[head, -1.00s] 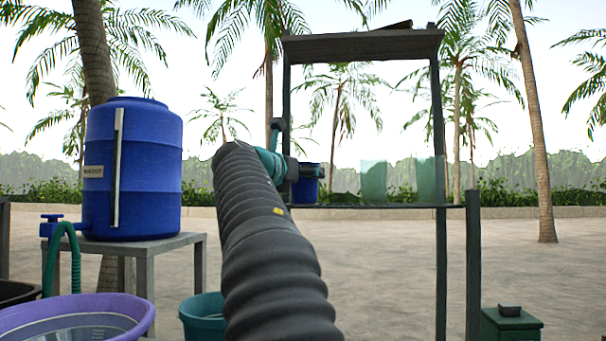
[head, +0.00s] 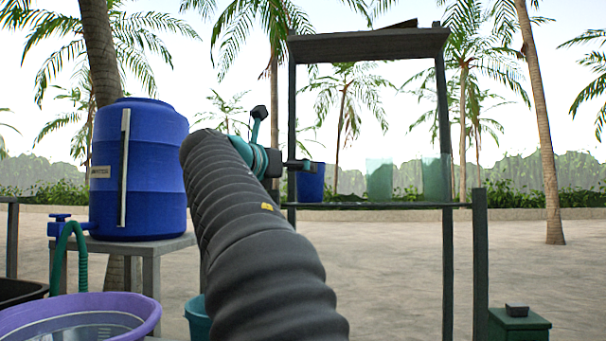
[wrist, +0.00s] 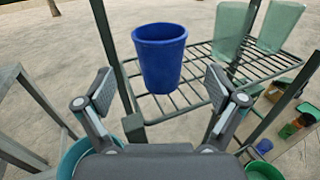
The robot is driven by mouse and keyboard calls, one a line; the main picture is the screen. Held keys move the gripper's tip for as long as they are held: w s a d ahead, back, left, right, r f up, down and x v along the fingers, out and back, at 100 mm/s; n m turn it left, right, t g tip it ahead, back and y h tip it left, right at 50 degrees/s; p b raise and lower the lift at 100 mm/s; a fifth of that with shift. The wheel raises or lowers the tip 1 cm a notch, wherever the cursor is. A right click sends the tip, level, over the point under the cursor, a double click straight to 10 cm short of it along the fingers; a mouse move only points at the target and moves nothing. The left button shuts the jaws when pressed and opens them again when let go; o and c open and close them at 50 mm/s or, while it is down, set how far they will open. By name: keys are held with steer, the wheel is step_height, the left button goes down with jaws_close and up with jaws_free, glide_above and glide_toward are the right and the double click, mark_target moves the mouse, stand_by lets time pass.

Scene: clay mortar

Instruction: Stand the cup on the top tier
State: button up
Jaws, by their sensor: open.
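The blue cup (wrist: 162,62) stands upright on the left end of a slatted shelf (wrist: 190,82) in the wrist view. In the head view the cup (head: 313,184) shows at the left end of the same shelf (head: 380,206), beside the left post. My gripper (wrist: 160,88) is open, with a finger to each side of the cup's lower part in the picture and no visible contact. In the head view my gripper (head: 300,165) is just left of the cup, partly hidden by my arm. A roof-like board (head: 368,42) tops the stand.
Two pale green translucent vessels (head: 380,181) (head: 436,179) stand further right on the shelf. Jars (wrist: 304,121) and a box sit lower down. A blue barrel (head: 138,170) on a grey table, a purple basin (head: 80,318) and a teal bucket (head: 197,318) are at left.

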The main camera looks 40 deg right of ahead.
steer(key=v, duration=0.4)
steer(key=shift+a, duration=0.25)
stand_by(0.3)
